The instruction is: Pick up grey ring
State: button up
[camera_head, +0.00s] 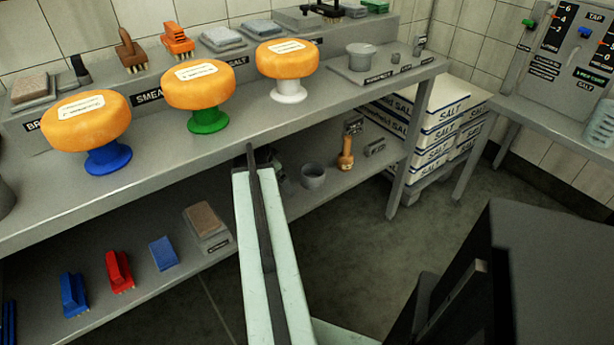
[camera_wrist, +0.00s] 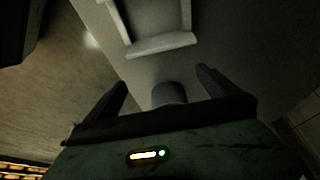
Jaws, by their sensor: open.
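No thing is clearly recognisable as a grey ring. A small round grey piece (camera_wrist: 168,93) shows between the fingers of my gripper (camera_wrist: 162,78) in the wrist view; its far part shows and its near part is hidden by the gripper. The fingers are spread, with gaps on both sides of it. In the head view a grey round cup-like thing (camera_head: 313,178) with an open top stands on the lower shelf, right of my arm's end. My gripper is mostly hidden behind my arm there. I cannot tell whether these two are the same.
Three orange cheese wheels (camera_head: 199,86) sit on blue, green and white stands on the upper bench (camera_head: 235,128). In the wrist view a pale raised frame (camera_wrist: 160,44) lies beyond the fingers. Salt boxes (camera_head: 432,108) are stacked right.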

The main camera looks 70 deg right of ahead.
send_near(312, 173)
jog(key=s+a, duration=0.2)
jog(key=shift+s+a+f, duration=0.25)
jog(key=shift+s+f, duration=0.05)
jog(key=shift+f, duration=0.05)
jog(key=b+x, duration=0.5)
jog(key=shift+f, duration=0.15)
jog(key=c, duration=1.3)
